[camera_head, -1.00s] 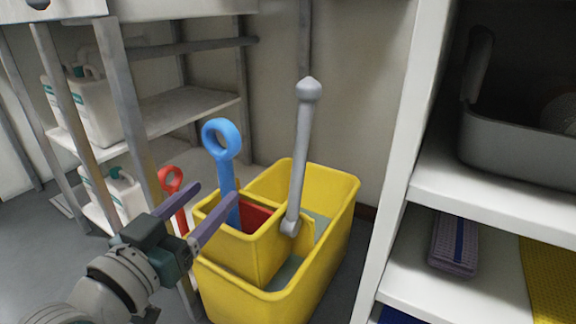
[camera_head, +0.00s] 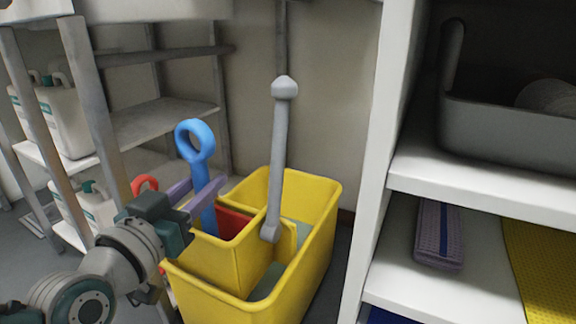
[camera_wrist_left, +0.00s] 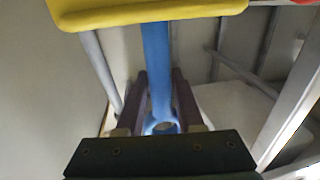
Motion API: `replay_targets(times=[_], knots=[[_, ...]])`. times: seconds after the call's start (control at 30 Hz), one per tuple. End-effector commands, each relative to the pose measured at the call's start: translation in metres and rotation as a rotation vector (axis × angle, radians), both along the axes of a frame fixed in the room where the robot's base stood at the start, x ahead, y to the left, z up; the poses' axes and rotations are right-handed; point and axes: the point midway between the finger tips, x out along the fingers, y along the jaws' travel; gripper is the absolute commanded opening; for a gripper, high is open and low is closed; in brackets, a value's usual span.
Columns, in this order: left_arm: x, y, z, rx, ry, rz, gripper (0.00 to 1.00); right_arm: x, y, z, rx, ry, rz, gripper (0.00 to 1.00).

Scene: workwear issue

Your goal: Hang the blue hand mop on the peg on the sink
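The blue hand mop (camera_head: 195,142) stands in the yellow mop bucket, its ring handle up and its lower end hidden inside. In the left wrist view the blue shaft (camera_wrist_left: 157,65) runs between my two fingers. My left gripper (camera_head: 202,190) is open at the shaft, with one purple finger on either side; I cannot tell whether either touches it. A pale basin on metal legs, apparently the sink (camera_head: 150,10), is cut off at the top left. I cannot make out a peg on it. My right gripper is out of view.
The yellow bucket (camera_head: 318,235) also holds a red inner part (camera_head: 233,222) and a tall grey lever (camera_head: 278,150). A red ring handle (camera_head: 145,184) is behind my left arm. White shelving (camera_head: 375,170) stands close on the right, with a grey tub (camera_head: 510,135).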

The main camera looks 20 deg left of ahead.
Motion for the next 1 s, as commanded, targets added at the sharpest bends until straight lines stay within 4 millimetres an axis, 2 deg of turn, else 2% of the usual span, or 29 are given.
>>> replay_targets(times=[0.03, 0.3, 1.0], knots=[[-0.0001, 0.0000, -0.0001, 0.000, 0.000, 0.000, 0.29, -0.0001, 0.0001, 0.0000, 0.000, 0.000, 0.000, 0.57], [-0.0002, 0.0000, -0.0001, 0.000, 0.000, 0.000, 0.00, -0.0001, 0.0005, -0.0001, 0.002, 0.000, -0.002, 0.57], [-0.0001, 0.0000, -0.0002, -0.001, 0.000, 0.000, 0.00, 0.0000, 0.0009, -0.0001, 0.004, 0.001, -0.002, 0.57]])
